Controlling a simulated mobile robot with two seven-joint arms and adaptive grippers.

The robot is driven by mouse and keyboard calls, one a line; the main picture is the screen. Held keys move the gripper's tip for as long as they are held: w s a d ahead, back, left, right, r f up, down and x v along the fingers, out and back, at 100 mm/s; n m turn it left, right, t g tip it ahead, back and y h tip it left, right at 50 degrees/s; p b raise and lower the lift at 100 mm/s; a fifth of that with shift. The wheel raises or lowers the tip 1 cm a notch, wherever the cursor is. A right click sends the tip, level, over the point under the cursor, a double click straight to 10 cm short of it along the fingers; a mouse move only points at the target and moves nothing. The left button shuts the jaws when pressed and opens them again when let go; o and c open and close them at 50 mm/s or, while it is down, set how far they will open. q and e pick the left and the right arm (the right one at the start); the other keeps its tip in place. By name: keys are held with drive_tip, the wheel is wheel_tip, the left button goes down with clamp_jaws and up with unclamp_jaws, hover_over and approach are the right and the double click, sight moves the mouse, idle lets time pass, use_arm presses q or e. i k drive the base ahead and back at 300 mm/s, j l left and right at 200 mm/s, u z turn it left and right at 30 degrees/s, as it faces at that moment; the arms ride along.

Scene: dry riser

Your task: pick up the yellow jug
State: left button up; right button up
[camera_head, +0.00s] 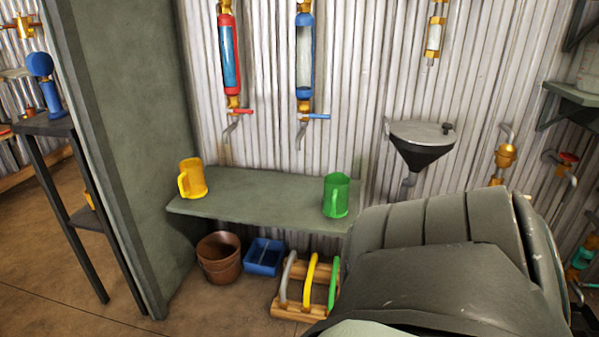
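The yellow jug (192,178) stands upright at the left end of a grey-green shelf (258,209) against the corrugated wall. Its handle points to the left and towards me. No gripper is near it or touching it. Neither my left nor my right gripper shows in the head view.
A green jug (336,195) stands at the shelf's right part. Below are a brown bucket (219,258), a blue tray (264,257) and a wooden rack (288,303) with curved handles. A grey-green partition (130,150) rises left of the shelf. A funnel (421,142) hangs right.

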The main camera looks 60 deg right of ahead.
sight(192, 182)
drive_tip(key=z, duration=1.8)
